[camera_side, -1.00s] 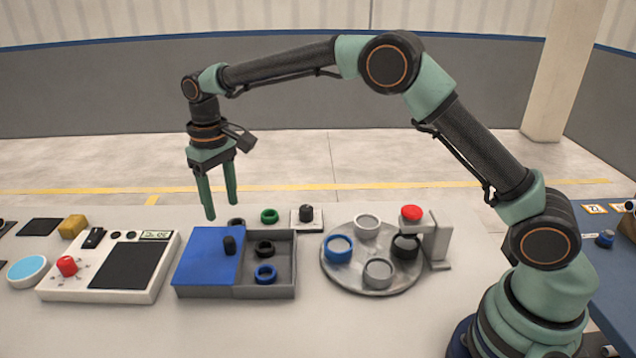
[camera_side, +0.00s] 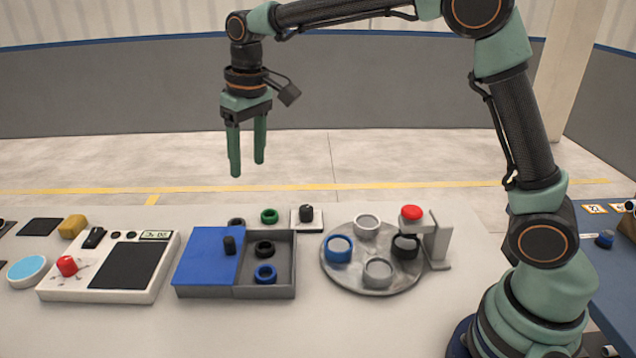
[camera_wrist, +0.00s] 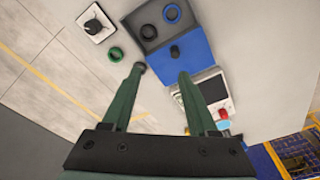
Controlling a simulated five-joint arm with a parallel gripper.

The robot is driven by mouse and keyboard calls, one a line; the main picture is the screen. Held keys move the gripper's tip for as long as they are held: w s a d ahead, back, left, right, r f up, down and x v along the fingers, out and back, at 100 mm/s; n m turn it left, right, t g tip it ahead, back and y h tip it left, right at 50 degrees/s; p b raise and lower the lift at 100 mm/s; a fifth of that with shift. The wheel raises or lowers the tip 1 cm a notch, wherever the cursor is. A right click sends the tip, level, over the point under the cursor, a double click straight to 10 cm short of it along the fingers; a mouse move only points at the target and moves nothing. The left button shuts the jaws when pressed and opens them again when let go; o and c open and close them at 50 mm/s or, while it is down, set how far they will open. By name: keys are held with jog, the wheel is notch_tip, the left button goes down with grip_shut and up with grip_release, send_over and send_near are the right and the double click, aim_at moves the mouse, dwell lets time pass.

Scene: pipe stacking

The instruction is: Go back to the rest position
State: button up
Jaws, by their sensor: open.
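My gripper (camera_side: 247,170) is open and empty. It hangs with its fingers pointing down, well above the far side of the table and the blue and grey tray. In the wrist view its two green fingers (camera_wrist: 162,75) are spread apart with nothing held between them. The tray (camera_side: 205,291) has a blue lid part on its left with a dark knob (camera_side: 229,245) on it. Its grey open part on the right holds a black ring (camera_side: 264,249) and a blue ring (camera_side: 265,274).
A round grey plate (camera_side: 372,289) holds several cups, beside a stand with a red button (camera_side: 411,212). A white control panel (camera_side: 72,291) lies left of the tray. A green ring (camera_side: 269,216) and a black knob on a white plate (camera_side: 306,213) sit behind the tray.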

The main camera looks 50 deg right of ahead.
jog(key=s+d+r+t, duration=0.2)
jog(key=s+d+r, duration=0.35)
jog(key=s, duration=0.35)
jog(key=s+d+f+t, duration=0.1)
jog(key=s+d+f, duration=0.1)
jog(key=s, duration=0.3)
jog(key=s+d+f+m+t, duration=0.1)
jog(key=s+d+f, duration=0.1)
jog(key=s, duration=0.3)
jog(key=shift+s+d+f+m, duration=0.2)
jog(key=shift+d+f+m, duration=0.1)
jog(key=shift+d, duration=0.3)
